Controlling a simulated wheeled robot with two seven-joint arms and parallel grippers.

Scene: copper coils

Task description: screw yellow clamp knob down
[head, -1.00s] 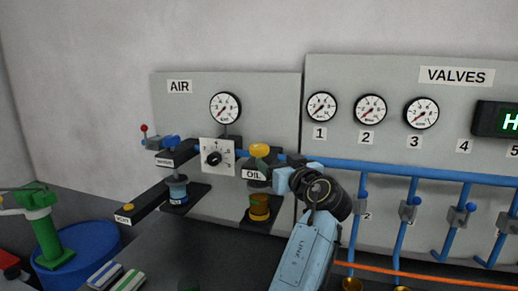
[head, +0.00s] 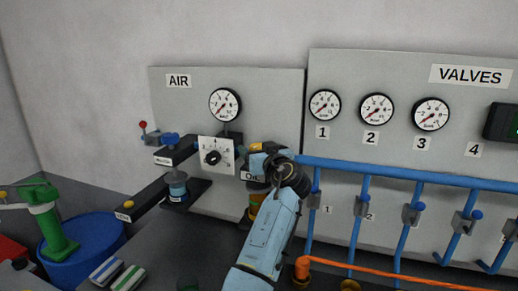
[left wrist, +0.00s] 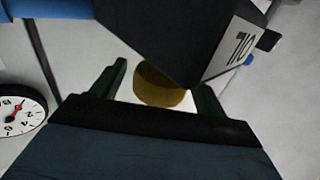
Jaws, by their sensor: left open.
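The yellow clamp knob (left wrist: 160,88) shows in the left wrist view as a dull yellow round piece against the dark block with the OIL label (left wrist: 240,47). It lies between the two dark fingers of my left gripper (left wrist: 162,92), which is open with gaps on both sides. In the head view my left gripper (head: 262,152) is at the top of the OIL unit, and my wrist hides most of the knob there. The amber bowl (head: 253,211) below is partly covered by my arm. My right gripper is not in view.
A dial plate (head: 213,156) and the WATER unit stand left of the OIL unit. A blue pipe (head: 400,172) with several valves runs to the right. An orange hose (head: 400,272) crosses the lower right. A blue drum (head: 85,245) and green press stand at left.

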